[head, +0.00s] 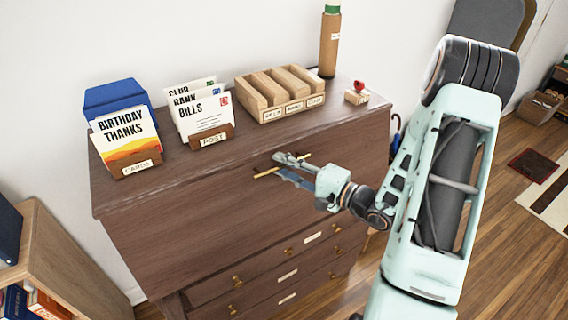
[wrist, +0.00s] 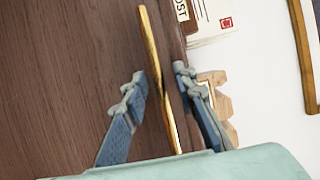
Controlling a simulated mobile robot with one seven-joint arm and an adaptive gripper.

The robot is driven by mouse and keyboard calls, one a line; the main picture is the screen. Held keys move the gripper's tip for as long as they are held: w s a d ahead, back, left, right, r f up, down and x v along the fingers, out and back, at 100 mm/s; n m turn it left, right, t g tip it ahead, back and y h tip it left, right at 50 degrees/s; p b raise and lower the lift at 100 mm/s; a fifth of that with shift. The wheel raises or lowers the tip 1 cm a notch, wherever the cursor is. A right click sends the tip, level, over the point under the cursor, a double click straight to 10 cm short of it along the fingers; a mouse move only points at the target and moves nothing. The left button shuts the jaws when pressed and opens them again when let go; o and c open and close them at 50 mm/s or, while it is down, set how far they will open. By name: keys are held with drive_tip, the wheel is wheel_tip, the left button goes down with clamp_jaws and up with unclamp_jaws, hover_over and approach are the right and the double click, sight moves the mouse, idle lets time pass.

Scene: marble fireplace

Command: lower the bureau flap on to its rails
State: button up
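The dark brown bureau (head: 200,178) stands against the wall. Its broad front flap (head: 180,228) is up and closed, above the drawers. A thin brass bar handle (head: 264,173) runs along the flap near its top edge. My gripper (head: 284,166) is at this handle. In the wrist view my gripper (wrist: 158,76) is open, one finger on each side of the brass bar (wrist: 153,50), with visible gaps to it. Whether the bar lies fully between the finger pads in depth is unclear. I cannot make out the rails.
On the bureau top stand a cards holder (head: 135,170), a post holder (head: 212,139), a wooden sorter (head: 280,92), a stamp (head: 357,94) and a tall bottle (head: 330,45). A wooden shelf unit (head: 55,262) stands at lower left. Drawers with brass pulls (head: 237,281) lie below the flap.

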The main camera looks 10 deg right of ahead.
drive_tip(key=shift+a, duration=0.1)
clamp_jaws()
drive_tip(key=shift+f, duration=0.15)
idle(0.4)
